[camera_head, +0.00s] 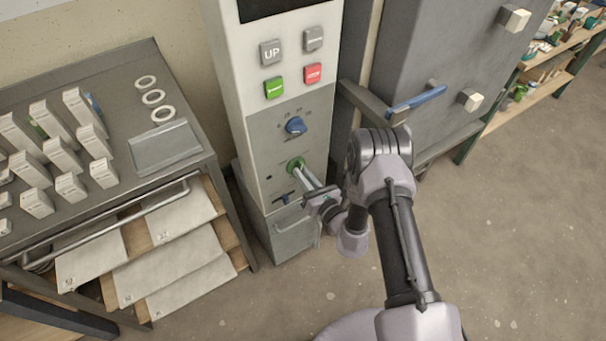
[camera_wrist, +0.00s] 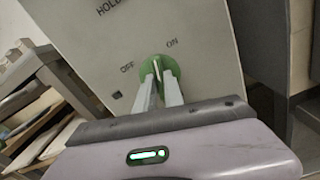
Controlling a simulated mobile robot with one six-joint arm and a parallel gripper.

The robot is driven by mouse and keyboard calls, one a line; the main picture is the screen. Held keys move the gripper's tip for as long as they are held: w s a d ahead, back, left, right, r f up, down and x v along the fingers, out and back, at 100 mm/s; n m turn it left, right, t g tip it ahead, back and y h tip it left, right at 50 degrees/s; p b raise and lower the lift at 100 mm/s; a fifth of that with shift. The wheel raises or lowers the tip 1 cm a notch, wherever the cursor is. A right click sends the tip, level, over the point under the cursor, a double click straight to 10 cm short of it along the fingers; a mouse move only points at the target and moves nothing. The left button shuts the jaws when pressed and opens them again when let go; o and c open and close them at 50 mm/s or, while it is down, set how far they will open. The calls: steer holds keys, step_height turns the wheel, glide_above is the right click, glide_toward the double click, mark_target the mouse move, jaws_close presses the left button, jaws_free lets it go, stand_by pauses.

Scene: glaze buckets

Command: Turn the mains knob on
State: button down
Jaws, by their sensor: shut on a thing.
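The mains knob (camera_head: 295,164) is a green round knob low on the pale control panel. In the wrist view the green knob (camera_wrist: 171,64) sits between the printed OFF at its left and ON at its right. My gripper (camera_head: 302,170) reaches it from the front right. In the wrist view the two fingers of my gripper (camera_wrist: 160,82) are shut on the knob's raised grip, one on each side. The fingers hide part of the knob. The grip's upper end points up between the two labels; its exact setting is hard to tell.
Above are a blue dial (camera_head: 296,125), a green button (camera_head: 275,87), a red button (camera_head: 313,73) and a grey UP button (camera_head: 271,52). A small blue-handled slider (camera_head: 284,198) is below. A table (camera_head: 190,110) with boxes stands left; a grey cabinet (camera_head: 440,60) stands right.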

steer(key=m, duration=0.5)
steer(key=shift+m, duration=0.4)
stand_by(0.4)
steer(key=c, duration=1.4)
jaws_free()
steer(key=shift+c, duration=0.2)
steer(key=shift+d, duration=0.1)
steer(key=p+v, duration=0.4)
steer(key=v, duration=1.3)
steer(key=shift+s+p, duration=0.2)
steer(key=shift+p, duration=0.15)
